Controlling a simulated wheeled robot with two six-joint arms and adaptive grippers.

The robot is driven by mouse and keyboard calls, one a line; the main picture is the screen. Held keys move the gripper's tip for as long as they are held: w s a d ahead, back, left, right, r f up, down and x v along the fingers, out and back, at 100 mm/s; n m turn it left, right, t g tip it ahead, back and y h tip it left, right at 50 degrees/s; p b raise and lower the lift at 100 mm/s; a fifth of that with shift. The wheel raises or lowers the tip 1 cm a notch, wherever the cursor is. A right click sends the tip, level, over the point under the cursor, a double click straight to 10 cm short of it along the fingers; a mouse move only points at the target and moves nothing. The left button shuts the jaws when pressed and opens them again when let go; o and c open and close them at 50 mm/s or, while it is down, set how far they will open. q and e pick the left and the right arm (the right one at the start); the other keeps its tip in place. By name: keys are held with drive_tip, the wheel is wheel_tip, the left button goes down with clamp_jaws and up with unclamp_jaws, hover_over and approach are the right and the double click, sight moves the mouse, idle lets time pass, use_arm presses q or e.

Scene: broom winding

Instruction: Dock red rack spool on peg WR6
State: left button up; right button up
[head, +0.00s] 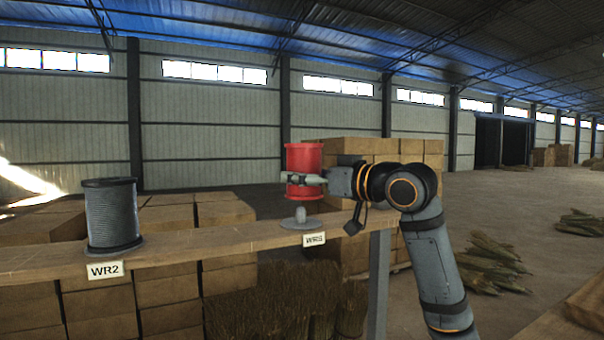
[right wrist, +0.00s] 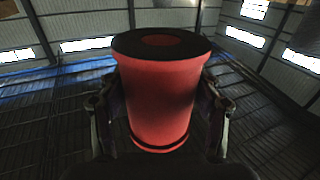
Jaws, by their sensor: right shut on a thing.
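The red spool (head: 303,160) is upright above the beam in the head view, and it fills the middle of the right wrist view (right wrist: 160,100). My right gripper (head: 306,180) is shut around the spool's body from the right, with a finger on each side in the wrist view. Directly under the spool, a grey peg with a round base (head: 300,221) stands on the beam. A short piece of its stem shows below the spool; whether the peg's tip is inside the spool is hidden. The peg's label (head: 314,239) starts with WR, its digit blurred. My left gripper is out of view.
The wooden beam (head: 220,243) runs across the front. A dark grey spool (head: 112,215) stands on it at left, above label WR2 (head: 105,270). Stacked cartons (head: 340,150) stand behind the red spool. Broom bundles (head: 490,262) lie on the floor at right.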

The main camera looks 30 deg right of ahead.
sight(301, 197)
drive_tip(key=f, duration=0.1)
drive_tip(key=w+f+b, duration=0.1)
drive_tip(key=f, duration=0.1)
drive_tip(key=shift+a+b, duration=0.15)
drive_tip(key=shift+b, duration=0.15)
drive_tip(key=shift+w+f+b, duration=0.2)
drive_tip(key=shift+f+b, duration=0.6)
drive_tip(key=shift+f, duration=0.05)
drive_tip(key=shift+s, duration=0.25)
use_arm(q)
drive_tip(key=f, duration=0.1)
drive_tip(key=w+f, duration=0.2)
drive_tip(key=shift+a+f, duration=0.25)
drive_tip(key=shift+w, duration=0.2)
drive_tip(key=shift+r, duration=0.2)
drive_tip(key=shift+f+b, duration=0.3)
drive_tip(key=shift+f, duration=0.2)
use_arm(e)
drive_tip(key=shift+f, duration=0.45)
